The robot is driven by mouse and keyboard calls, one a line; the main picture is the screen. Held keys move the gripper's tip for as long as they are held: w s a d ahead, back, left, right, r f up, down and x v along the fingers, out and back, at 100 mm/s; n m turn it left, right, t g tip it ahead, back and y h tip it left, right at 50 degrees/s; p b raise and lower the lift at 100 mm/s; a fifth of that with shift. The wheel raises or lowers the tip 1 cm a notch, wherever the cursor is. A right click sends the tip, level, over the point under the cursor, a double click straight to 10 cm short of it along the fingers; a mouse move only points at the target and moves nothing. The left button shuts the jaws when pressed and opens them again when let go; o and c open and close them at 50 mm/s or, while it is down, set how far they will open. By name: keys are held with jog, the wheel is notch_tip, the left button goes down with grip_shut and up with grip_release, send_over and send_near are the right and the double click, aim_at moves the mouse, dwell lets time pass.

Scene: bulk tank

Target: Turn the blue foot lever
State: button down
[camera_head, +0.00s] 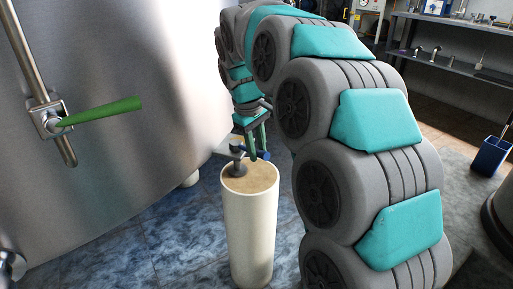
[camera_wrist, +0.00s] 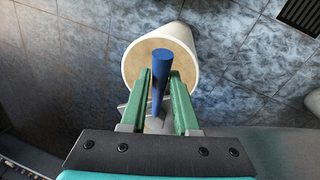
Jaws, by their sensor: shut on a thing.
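The blue foot lever (camera_head: 263,156) is on a grey fitting at the top of a cream-coloured cylinder (camera_head: 250,220) standing on the floor. In the wrist view the blue lever (camera_wrist: 162,66) runs between my two green fingers, its rounded end past the fingertips. My gripper (camera_head: 255,142) reaches down from above to the lever, and it also shows in the wrist view (camera_wrist: 161,78), shut on the lever. The fingers hide part of the lever in the head view. The cylinder's tan top and pale rim (camera_wrist: 131,60) lie beyond the fingertips in the wrist view.
A large steel tank (camera_head: 130,50) stands at the left, with a green handle (camera_head: 100,114) on its pipe. A steel shelf (camera_head: 450,65) and a blue bin (camera_head: 490,157) are at the right. Blue tiled floor (camera_head: 110,250) is clear left of the cylinder.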

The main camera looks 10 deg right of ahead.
jog(key=shift+w+d+r+n+t+y+p, duration=0.1)
jog(key=shift+w+d+n+p, duration=0.45)
jog(key=shift+n+p, duration=0.4)
jog(key=shift+w+d+f+n+t+y+p, duration=0.1)
jog(key=shift+w+d+n+p, duration=0.45)
jog(key=shift+n+p, duration=0.4)
jog(key=shift+w+d+r+n+t+y+p, duration=0.1)
jog(key=shift+w+d+n+p, duration=0.3)
jog(key=shift+d+n+p, duration=0.4)
jog(key=shift+a, duration=0.1)
jog(key=c, duration=0.6)
grip_release()
jog(key=shift+c, duration=0.2)
notch_tip(320, 180, up, 8)
jog(key=s, duration=0.1)
jog(key=shift+a+f, duration=0.25)
jog(key=shift+a, duration=0.15)
jog(key=shift+s, duration=0.15)
